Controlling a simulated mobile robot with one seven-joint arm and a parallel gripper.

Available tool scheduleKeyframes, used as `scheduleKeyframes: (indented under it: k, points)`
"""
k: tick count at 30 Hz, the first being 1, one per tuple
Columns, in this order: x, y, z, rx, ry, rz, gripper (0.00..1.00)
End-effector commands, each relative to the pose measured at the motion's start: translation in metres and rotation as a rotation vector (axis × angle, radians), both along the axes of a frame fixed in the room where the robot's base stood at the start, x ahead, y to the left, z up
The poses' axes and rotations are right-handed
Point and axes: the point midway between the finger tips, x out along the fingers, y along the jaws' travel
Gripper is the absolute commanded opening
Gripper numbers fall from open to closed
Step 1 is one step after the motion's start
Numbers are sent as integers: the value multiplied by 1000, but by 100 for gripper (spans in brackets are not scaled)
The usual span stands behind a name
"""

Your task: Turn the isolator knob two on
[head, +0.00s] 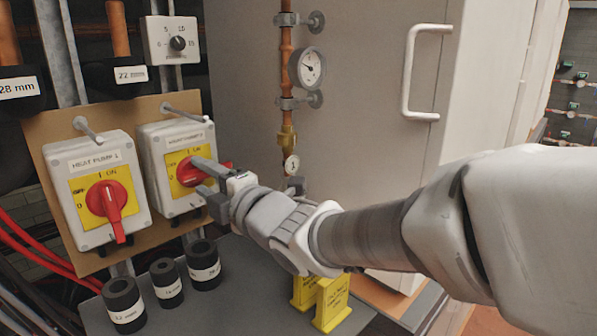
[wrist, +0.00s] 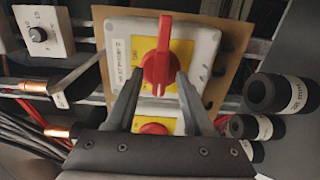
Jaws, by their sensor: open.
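The heat pump 2 isolator (head: 152,157) is a white box with a yellow plate and a red knob (head: 184,172). In the head view the knob is partly hidden by my gripper (head: 207,181), and its handle lies crosswise, one end showing at right. In the wrist view the isolator knob two (wrist: 160,60) has its long handle pointing up the picture. My gripper (wrist: 159,78) is open, with its fingers on either side of the handle's lower part. Contact cannot be told. The heat pump 1 isolator (head: 82,172) stands to the left; its red knob (head: 108,199) points down.
Black pipe insulation pieces (head: 204,266) stand on the grey shelf (head: 250,290) below. Yellow tags (head: 332,302) stand under my arm. A copper pipe with a gauge (head: 307,68) runs to the right. Metal padlock-like rods (head: 181,111) stick out above the isolators.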

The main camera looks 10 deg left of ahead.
Motion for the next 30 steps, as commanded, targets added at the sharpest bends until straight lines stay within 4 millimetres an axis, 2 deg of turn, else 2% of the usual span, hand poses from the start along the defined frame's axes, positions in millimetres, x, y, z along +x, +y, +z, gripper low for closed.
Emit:
scheduleKeyframes:
  k: [7,16,30]
  points:
    - [0,0,0,0,0,0,52]
    - [0,0,0,1,1,0,0]
    - [0,0,-1,23,27,-1,0]
